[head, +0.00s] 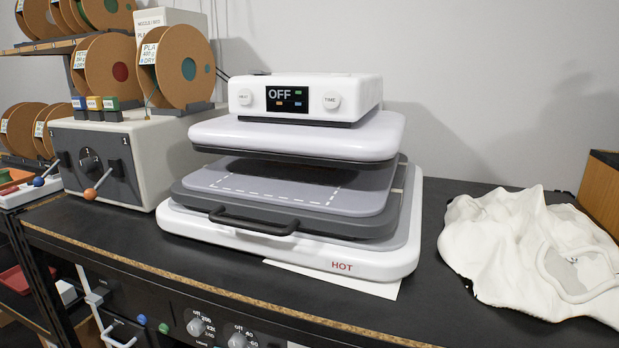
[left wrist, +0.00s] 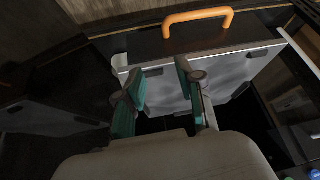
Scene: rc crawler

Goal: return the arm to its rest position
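In the left wrist view my left gripper (left wrist: 160,92) has its two teal-padded fingers spread apart with nothing held between them. Beyond the fingers is a grey box-like front (left wrist: 218,78) with an orange handle (left wrist: 198,17) along its top; I cannot tell whether the fingers touch it. Neither of my arms shows in the head view. My right gripper is not seen in any view.
A white heat press (head: 300,170), its display reading OFF, stands on the black bench (head: 440,315). A crumpled white cloth (head: 530,250) lies at the right. A grey box with knobs (head: 110,150) and cardboard spools (head: 175,68) stand at the left.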

